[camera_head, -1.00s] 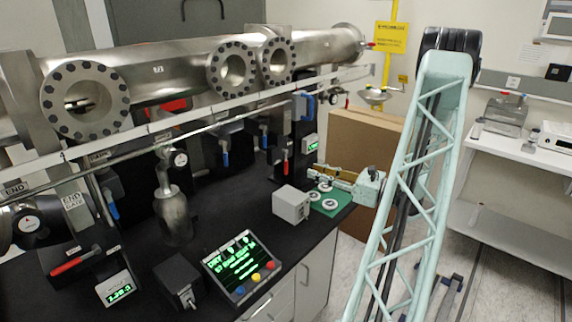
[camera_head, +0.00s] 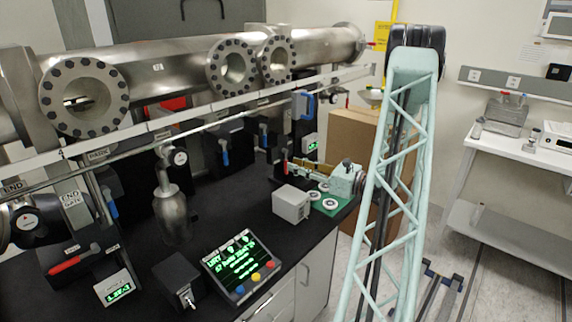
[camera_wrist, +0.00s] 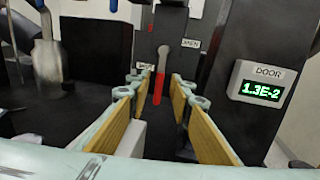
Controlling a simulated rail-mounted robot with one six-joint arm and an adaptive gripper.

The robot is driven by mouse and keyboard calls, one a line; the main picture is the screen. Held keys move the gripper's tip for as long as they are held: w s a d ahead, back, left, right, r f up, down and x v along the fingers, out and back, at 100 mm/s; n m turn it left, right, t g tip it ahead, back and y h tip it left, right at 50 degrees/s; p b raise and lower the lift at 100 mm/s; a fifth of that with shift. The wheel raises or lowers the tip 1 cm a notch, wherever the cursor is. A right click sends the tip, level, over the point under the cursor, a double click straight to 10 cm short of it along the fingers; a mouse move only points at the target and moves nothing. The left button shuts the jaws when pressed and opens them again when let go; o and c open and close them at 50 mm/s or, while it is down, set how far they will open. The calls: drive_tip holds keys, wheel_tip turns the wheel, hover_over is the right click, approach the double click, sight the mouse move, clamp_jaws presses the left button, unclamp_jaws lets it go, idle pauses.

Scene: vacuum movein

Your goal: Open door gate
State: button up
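The door gate's lever (camera_wrist: 158,88) has a red grip hanging down from a grey pivot on a black housing, between small labels, one of which reads OPEN. In the head view the red lever (camera_head: 285,168) is at the back right of the black bench. My gripper (camera_wrist: 160,82) is open, its two yellow-padded fingers pointing at the lever. The red grip shows between the fingertips; whether it lies between them in depth I cannot tell. In the head view my gripper (camera_head: 300,169) is close beside the lever. The DOOR readout (camera_wrist: 263,86) shows 1.3E-2.
A grey box (camera_head: 290,204) and a green board with white discs (camera_head: 331,204) lie just below my gripper. The steel beam pipe (camera_head: 170,70) runs above. Other levers and a control panel (camera_head: 240,266) stand to the left. A cardboard box (camera_head: 352,137) is behind.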

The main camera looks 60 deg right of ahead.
sight(286, 161)
drive_tip(key=shift+w+a, duration=0.2)
drive_tip(key=shift+w, duration=2.25)
clamp_jaws()
